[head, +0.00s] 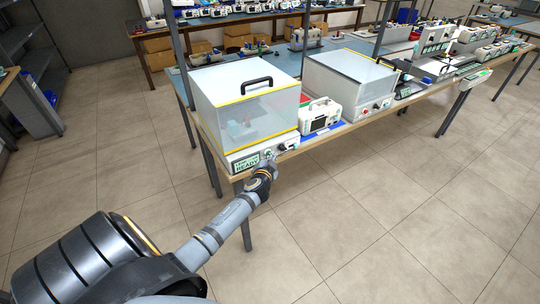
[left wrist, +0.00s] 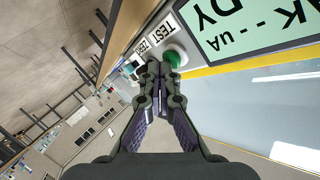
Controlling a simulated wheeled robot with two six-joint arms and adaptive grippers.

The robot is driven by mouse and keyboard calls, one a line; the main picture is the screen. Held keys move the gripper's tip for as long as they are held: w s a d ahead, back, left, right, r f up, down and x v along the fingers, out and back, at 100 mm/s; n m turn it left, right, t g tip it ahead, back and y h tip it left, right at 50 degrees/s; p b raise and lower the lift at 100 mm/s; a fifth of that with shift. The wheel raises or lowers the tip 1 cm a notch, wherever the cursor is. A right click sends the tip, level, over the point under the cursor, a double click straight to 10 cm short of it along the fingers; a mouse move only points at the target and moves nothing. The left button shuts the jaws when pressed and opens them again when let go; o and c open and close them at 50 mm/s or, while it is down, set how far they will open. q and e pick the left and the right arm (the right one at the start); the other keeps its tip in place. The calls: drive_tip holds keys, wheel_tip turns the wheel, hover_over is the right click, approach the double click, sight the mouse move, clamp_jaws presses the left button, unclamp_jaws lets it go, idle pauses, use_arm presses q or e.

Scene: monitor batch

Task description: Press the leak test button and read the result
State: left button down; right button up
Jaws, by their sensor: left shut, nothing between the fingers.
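The leak tester is a box with a clear-walled chamber (head: 245,100), yellow edging and a black lid handle, at the table's front left. Its green display (head: 246,163) reads READY in the head view; the left wrist view shows part of it (left wrist: 245,25), with "AK - uA" and "DY". A round green button (left wrist: 175,57) in a pale ring sits beside the TEST label, with a ZERO label farther along. My left gripper (left wrist: 160,70) is shut and empty, its tips close to the button and partly overlapping its surroundings; contact cannot be told. In the head view the gripper (head: 268,166) is at the front panel.
A white monitor (head: 320,116) stands right of the chamber, then a second clear-lidded box (head: 350,80). More devices line the table to the right. Open tiled floor (head: 370,220) lies in front.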

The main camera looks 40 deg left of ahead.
use_arm(q)
drive_tip(key=shift+w+a, duration=0.1)
drive_tip(key=shift+a, duration=0.05)
idle(0.3)
drive_tip(key=shift+s+d, duration=0.35)
drive_tip(key=shift+d, duration=0.4)
drive_tip(key=shift+d, duration=0.1)
drive_tip(key=d, duration=0.1)
drive_tip(key=s+d, duration=0.1)
drive_tip(key=d, duration=0.1)
drive_tip(key=s+d, duration=0.1)
drive_tip(key=shift+d, duration=0.2)
drive_tip(key=shift+f, duration=0.1)
